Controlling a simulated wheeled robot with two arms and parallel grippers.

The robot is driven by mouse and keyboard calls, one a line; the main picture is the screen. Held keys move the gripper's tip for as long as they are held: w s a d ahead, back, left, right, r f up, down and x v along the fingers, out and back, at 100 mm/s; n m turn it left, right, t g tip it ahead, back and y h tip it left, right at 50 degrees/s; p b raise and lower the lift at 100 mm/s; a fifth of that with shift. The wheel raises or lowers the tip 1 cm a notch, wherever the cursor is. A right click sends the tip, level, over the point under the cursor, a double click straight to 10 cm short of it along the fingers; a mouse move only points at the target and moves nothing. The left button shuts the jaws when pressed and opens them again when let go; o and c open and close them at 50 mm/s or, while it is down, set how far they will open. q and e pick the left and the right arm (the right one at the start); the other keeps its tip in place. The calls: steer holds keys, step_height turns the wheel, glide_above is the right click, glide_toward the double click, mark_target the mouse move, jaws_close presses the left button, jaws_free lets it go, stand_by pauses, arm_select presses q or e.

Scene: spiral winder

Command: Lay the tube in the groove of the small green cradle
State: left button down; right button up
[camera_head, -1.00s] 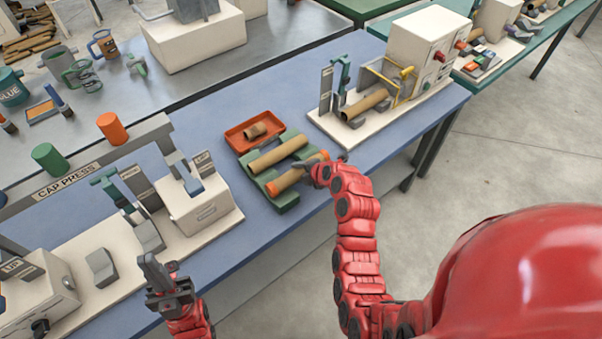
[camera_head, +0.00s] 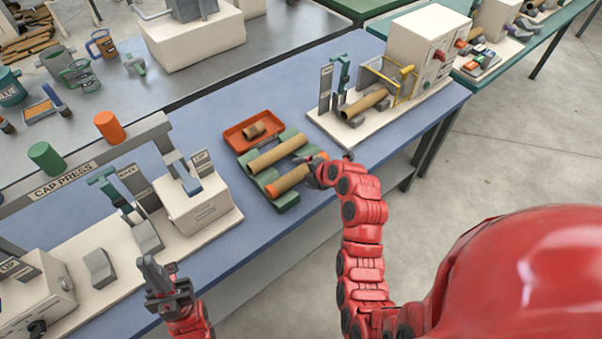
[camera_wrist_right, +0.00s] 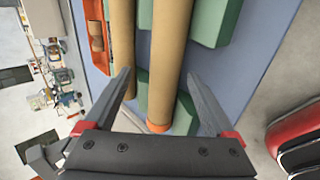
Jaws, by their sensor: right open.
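The green cradle (camera_head: 284,203) stands on the blue bench with two brown tubes side by side on it. The nearer tube (camera_head: 290,179) has an orange end at its left and a bit of orange at its right; it appears to lie in the cradle's near groove. The farther tube (camera_head: 277,155) lies parallel behind it. My right gripper (camera_head: 314,168) is open at the nearer tube's right end. In the right wrist view its fingers (camera_wrist_right: 157,77) stand either side of this tube. My left gripper (camera_head: 163,277) is low at the bench's front edge, and its jaw gap is unclear.
An orange tray (camera_head: 236,139) with a short brown piece sits behind the cradle. A cap press (camera_head: 185,205) stands to the left and a white machine (camera_head: 428,45) to the right. Bare blue bench top lies left of the cradle.

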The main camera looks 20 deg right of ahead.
steer(key=p+v, duration=0.1)
steer(key=v, duration=1.3)
steer(key=shift+s+r, duration=0.25)
steer(key=shift+d, duration=0.1)
step_height(320, 180, up, 7)
steer(key=p, duration=0.7)
